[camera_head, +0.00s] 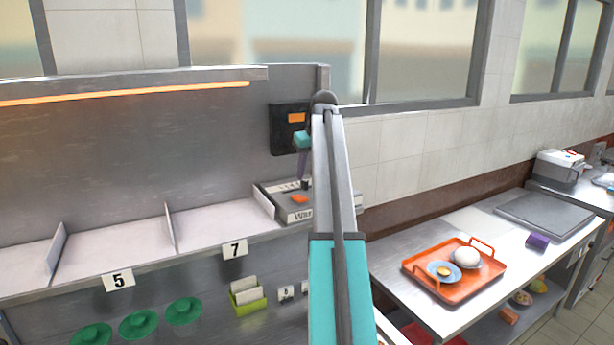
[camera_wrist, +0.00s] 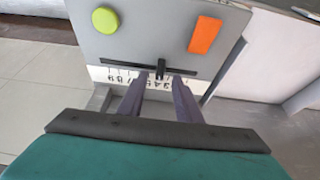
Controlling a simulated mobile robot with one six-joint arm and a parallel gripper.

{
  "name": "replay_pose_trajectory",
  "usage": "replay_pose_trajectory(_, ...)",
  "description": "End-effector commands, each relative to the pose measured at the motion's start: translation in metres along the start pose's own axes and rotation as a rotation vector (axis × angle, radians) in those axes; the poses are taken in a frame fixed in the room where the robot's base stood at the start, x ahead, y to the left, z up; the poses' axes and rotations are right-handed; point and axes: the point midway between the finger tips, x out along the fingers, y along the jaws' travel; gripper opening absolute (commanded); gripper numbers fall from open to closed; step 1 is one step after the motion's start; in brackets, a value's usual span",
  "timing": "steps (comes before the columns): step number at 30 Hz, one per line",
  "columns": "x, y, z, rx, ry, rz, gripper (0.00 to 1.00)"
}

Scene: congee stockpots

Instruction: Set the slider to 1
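The slider panel (camera_wrist: 225,60) is a grey box top with a dark slot (camera_wrist: 125,64) and a small black slider knob (camera_wrist: 160,69) right of the slot's middle. A white strip of printed digits (camera_wrist: 115,76) runs along the slot; my fingers hide part of it, and I cannot tell the knob's exact value. My gripper (camera_wrist: 159,77) is open, its two purple fingers apart on either side of the knob; contact is not visible. In the head view the panel box (camera_head: 270,201) sits on the steel shelf, my gripper (camera_head: 305,184) pointing down at it.
The panel also bears a green round button (camera_wrist: 105,19) and an orange rectangle (camera_wrist: 205,35). A black wall box (camera_head: 284,130) is behind my gripper. An orange tray (camera_head: 432,289) with a plate and white ball stands on the right counter. Shelf bays at left are empty.

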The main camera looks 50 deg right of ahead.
Motion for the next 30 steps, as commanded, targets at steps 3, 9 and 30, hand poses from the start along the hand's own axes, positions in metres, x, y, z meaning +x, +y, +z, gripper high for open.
replay_pose_trajectory(3,0.013,0.0,0.0,0.0,-0.001,-0.001,0.31)
replay_pose_trajectory(9,0.03,0.0,0.0,0.0,-0.001,0.0,0.31)
replay_pose_trajectory(30,0.037,0.001,0.001,0.001,0.0,0.001,0.0)
